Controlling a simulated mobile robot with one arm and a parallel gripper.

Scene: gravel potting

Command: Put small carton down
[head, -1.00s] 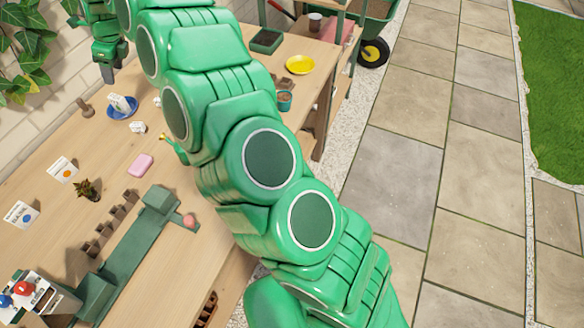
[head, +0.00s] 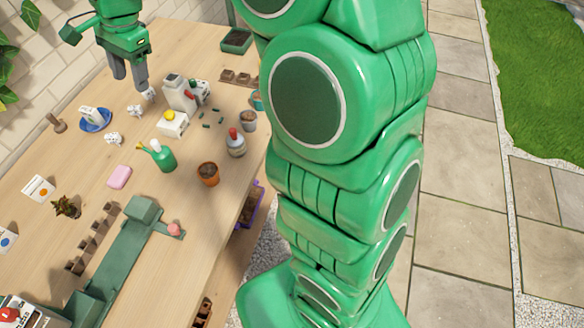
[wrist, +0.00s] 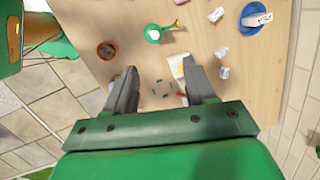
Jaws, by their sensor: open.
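A small white carton with a yellow cap (head: 173,123) sits on the wooden table (head: 75,155). It also shows in the wrist view (wrist: 177,66), partly behind a finger. A taller white and grey carton (head: 179,93) stands just behind it in the head view. I cannot tell for sure which one is the task's small carton. My gripper (head: 130,82) is open and empty, pointing down above the table, left of both cartons in the head view. In the wrist view the fingers (wrist: 160,68) are spread, with nothing held between them.
Green pellets (head: 207,125) lie beside the cartons. A red-capped bottle (head: 236,146), a green watering can (head: 163,158) and a terracotta pot (head: 208,174) stand nearer. White crumpled pieces (head: 112,138) and a blue dish (head: 95,124) are to the left. Bare wood lies around the pink block (head: 119,177).

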